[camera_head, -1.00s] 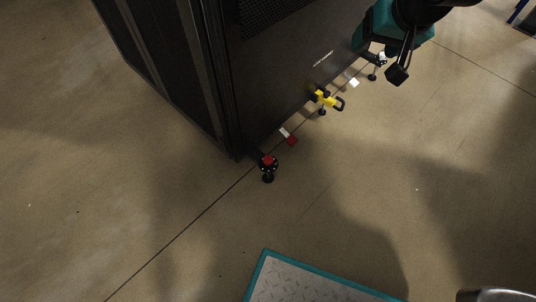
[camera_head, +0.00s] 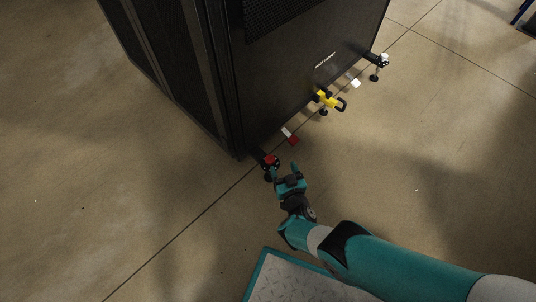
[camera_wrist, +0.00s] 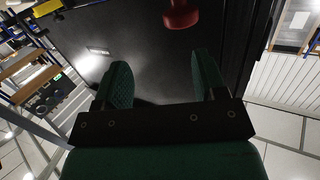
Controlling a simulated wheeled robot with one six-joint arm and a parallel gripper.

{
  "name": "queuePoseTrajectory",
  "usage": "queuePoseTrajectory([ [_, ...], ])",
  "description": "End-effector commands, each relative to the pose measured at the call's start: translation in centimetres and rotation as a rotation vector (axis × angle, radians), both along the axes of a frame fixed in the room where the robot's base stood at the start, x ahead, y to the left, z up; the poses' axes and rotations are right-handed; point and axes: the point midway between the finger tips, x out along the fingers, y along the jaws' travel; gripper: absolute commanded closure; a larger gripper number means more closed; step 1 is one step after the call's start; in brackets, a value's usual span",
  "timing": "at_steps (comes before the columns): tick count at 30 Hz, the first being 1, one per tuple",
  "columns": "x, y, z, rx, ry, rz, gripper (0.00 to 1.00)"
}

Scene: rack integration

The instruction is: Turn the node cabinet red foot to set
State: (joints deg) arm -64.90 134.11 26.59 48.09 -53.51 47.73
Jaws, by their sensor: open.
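The node cabinet (camera_head: 290,80) is a tall black rack standing on the floor. Its red foot (camera_head: 270,160) has a red top on a dark stem at the cabinet's near lower corner. In the wrist view the red foot (camera_wrist: 181,14) is at the top, ahead of the fingers and slightly right of the middle between them. My gripper (camera_head: 284,171) is open and empty, just below and right of the red foot in the head view. In the wrist view the two green fingers of my gripper (camera_wrist: 163,82) stand apart with nothing between them. The foot's lower part is partly hidden.
A yellow foot (camera_head: 326,101) with a black handle and a white foot (camera_head: 382,61) stand along the same cabinet edge. A red-and-white tag (camera_head: 290,136) and a white tag (camera_head: 355,83) hang near the edge. The floor to the right is clear.

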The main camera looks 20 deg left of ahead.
Motion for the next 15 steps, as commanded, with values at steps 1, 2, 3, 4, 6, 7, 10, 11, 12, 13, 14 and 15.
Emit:
queuePoseTrajectory([
  [1,-2.1,-1.4,-1.1,0.004,-0.027,0.041,0.35],
  [2,-3.0,-2.1,-1.5,0.012,-0.043,0.061,0.35],
  [3,-4.1,-2.9,-1.8,0.019,-0.063,0.088,0.35],
  [4,-4.8,-3.4,-2.1,0.024,-0.074,0.104,0.35],
  [6,-6.1,-4.4,-2.4,0.032,-0.094,0.135,0.35],
  [7,-6.4,-4.7,-2.4,0.036,-0.102,0.145,0.35],
  [10,-6.9,-5.0,-2.6,0.042,-0.113,0.162,0.35],
  [11,-6.8,-4.9,-2.7,0.043,-0.115,0.164,0.35],
  [12,-6.6,-4.6,-2.8,0.043,-0.117,0.165,0.35],
  [13,-6.4,-4.4,-2.8,0.042,-0.117,0.164,0.35],
  [14,-6.1,-4.1,-2.9,0.043,-0.116,0.163,0.35],
  [15,-5.6,-3.6,-2.9,0.043,-0.115,0.162,0.35],
])
